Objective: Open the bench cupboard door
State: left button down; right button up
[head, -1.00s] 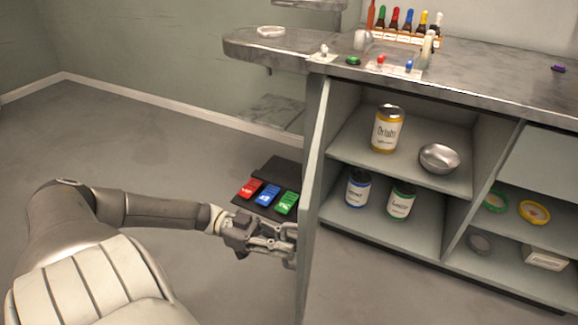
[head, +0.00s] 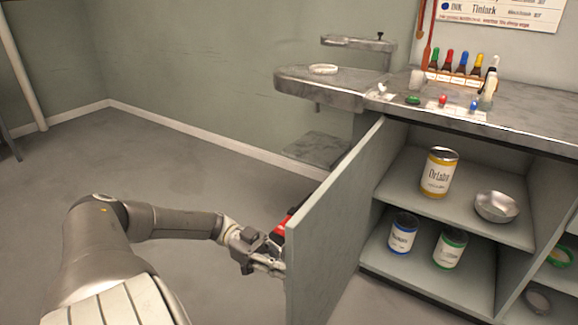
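The bench cupboard door (head: 330,225) stands wide open, swung out toward me from its hinge side at the left of the cupboard opening. My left gripper (head: 280,262) is at the door's outer face near its free edge. Its fingertips are partly hidden by the door, so I cannot tell whether they are open or shut or touch it. Inside the open cupboard, a yellow-labelled can (head: 439,172) and a metal bowl (head: 496,207) stand on the upper shelf. A blue-banded can (head: 402,234) and a green-banded can (head: 449,248) stand below. My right gripper is out of view.
The bench top (head: 540,115) holds a rack of coloured bottles (head: 462,78), a white ring (head: 323,69) and small stoppers. A red object (head: 284,226) shows partly behind the door. The floor at the left is clear.

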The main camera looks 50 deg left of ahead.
pick_arm(q)
jog(key=shift+a, duration=0.1)
dwell(0.3)
jog(key=c, duration=1.5)
grip_release()
jog(key=v, duration=1.2)
